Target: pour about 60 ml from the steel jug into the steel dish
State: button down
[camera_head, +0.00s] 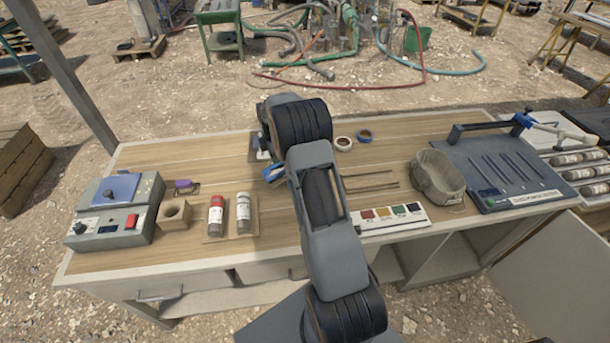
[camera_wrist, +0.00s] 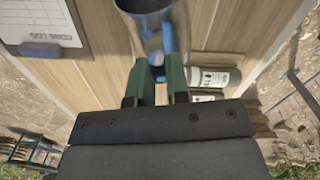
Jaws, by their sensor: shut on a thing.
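In the wrist view, my gripper (camera_wrist: 161,73) has its green fingers closed at the near side of a shiny steel vessel (camera_wrist: 150,30), which looks like the jug. The top of this vessel is cut off by the picture edge, so its contents and exact tilt cannot be told. In the head view my own arm covers the gripper and the jug. I cannot make out the steel dish in either view.
A clipboard (camera_wrist: 40,25) shows in the wrist view.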

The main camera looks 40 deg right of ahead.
aim_at(268, 170)
jog(key=shift+d+y, duration=0.5)
dwell(0.4)
jog(key=shift+s+d, duration=0.15)
jog(key=shift+d, duration=0.2)
dwell(0.4)
jog(key=a+h, duration=0.1)
jog(key=a, duration=0.1)
jog(key=w+a+h, duration=0.1)
jog(key=h, duration=0.1)
jog(key=shift+a+b, duration=0.3)
jog(key=shift+a, duration=0.05)
jog(key=shift+g+h, duration=0.3)
jog(key=shift+a+f+h+b, duration=0.1)
jog(key=shift+f+h+b, duration=0.3)
jog(key=shift+f+b, duration=0.15)
jog(key=shift+w+a+f+h+b, duration=0.1)
jog(key=shift+a+f+h+b, duration=0.3)
jog(key=shift+a+b, duration=0.05)
jog(key=shift+a+r, duration=0.1)
jog(key=shift+g, duration=0.3)
dwell(0.3)
